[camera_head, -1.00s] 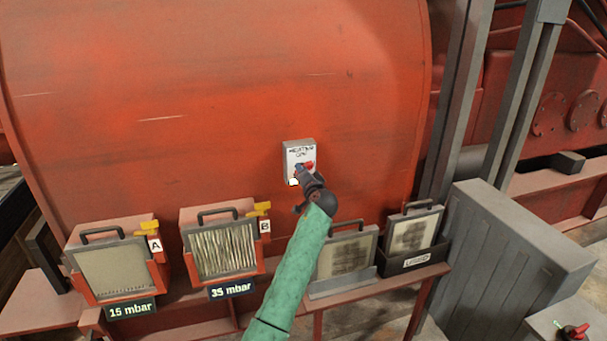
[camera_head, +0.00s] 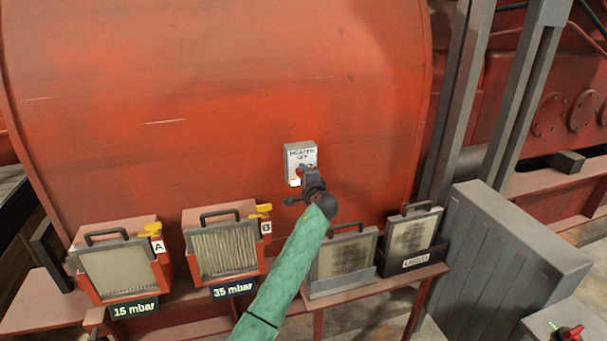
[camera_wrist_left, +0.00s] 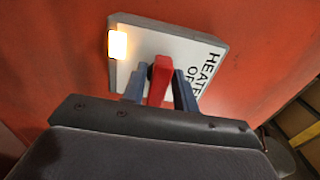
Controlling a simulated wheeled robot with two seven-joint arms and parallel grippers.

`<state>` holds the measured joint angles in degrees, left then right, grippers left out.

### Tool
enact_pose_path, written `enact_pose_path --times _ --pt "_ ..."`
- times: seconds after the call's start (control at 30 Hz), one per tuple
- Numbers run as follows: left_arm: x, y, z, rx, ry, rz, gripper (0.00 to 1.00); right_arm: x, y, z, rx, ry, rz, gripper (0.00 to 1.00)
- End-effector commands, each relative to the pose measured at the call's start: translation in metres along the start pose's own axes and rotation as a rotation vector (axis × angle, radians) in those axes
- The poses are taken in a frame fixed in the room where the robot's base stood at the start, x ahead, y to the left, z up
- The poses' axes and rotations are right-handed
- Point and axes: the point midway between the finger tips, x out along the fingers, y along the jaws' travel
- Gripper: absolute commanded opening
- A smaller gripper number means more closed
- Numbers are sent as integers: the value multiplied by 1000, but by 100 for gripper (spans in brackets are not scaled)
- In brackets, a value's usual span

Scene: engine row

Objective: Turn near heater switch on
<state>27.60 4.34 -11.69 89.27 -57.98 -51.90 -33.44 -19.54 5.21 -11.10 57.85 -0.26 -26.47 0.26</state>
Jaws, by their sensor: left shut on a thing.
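The near heater switch is a small white panel (camera_head: 300,153) with heater lettering, mounted on the big red housing. In the left wrist view the panel (camera_wrist_left: 180,55) carries a red knob lever (camera_wrist_left: 160,80) and a lit yellow-white lamp (camera_wrist_left: 118,44). My left gripper (camera_head: 305,173) is at the panel and covers most of the knob in the head view. In the wrist view its two blue-grey fingers (camera_wrist_left: 160,88) stand on either side of the red lever, shut on it. My right gripper is not in view.
Filter boxes A (camera_head: 116,272) and B (camera_head: 223,248) stand on the ledge below left. Two more filter panels stand below right, one in a black holder (camera_head: 415,259). A grey cabinet (camera_head: 515,245) is at the right. Another red knob (camera_head: 571,332) shows at the bottom right.

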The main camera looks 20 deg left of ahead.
Motion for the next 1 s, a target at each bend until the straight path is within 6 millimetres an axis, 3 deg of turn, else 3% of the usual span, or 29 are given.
enact_pose_path --times 0.43,0.47,0.5,0.93,1.0 --pt "0 0 -1 8 2 0 6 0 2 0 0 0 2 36" --pt "0 0 -1 8 2 0 35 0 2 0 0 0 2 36" --pt "0 0 -1 8 2 0 40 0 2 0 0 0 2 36" --pt "-9 3 -1 8 1 0 40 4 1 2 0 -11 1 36" --pt "-17 4 -1 7 2 0 40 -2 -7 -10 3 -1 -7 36"
